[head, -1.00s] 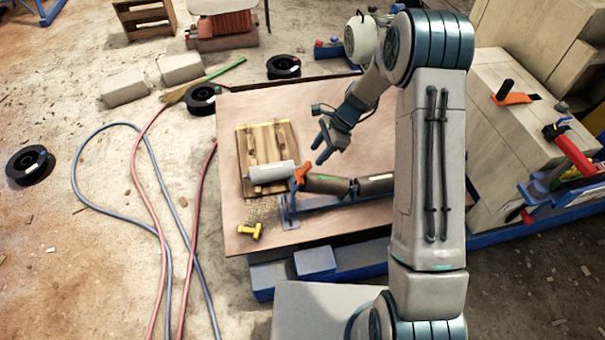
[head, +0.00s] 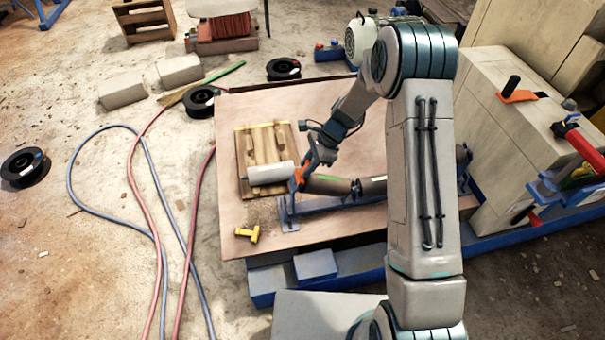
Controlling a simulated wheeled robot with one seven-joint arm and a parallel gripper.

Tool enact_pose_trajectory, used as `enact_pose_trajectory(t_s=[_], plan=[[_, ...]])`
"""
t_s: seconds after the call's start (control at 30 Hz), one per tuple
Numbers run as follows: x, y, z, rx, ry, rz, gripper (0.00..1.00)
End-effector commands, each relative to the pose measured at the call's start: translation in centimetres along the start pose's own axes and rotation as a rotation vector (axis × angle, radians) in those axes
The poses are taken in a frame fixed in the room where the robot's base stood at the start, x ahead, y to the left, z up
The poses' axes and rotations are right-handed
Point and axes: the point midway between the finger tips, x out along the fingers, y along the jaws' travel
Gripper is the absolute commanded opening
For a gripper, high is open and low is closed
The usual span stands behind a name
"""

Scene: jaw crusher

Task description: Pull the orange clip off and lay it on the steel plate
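The orange clip (head: 299,177) sits at the joint between a pale grey cylinder (head: 271,173) and a dark olive cylinder (head: 328,185). My gripper (head: 306,169) is right at the clip, reaching down from the upper right, and partly covers it. Its fingers are small and dark here. I cannot tell whether they are open around the clip or shut on it. The broad tan sheet (head: 240,215) under these parts looks like the steel plate.
A wooden board (head: 252,145) lies under the grey cylinder. A yellow fitting (head: 248,234) lies on the sheet's front left. A blue bracket (head: 289,215) stands below the clip. Hoses (head: 140,190) and black spools (head: 25,167) lie on the floor left. A large block (head: 525,125) stands right.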

Motion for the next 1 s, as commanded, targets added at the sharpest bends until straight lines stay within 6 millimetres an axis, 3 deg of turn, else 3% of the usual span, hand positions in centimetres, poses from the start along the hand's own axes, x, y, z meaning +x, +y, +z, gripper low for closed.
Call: enact_pose_trajectory(t_s=[0.27, 1.0], plan=[[-0.2, 0.0, 0.0, 0.000, 0.000, 0.000, 0.00], [-3.2, 0.0, 0.1, 0.000, 0.000, 0.000, 0.00]])
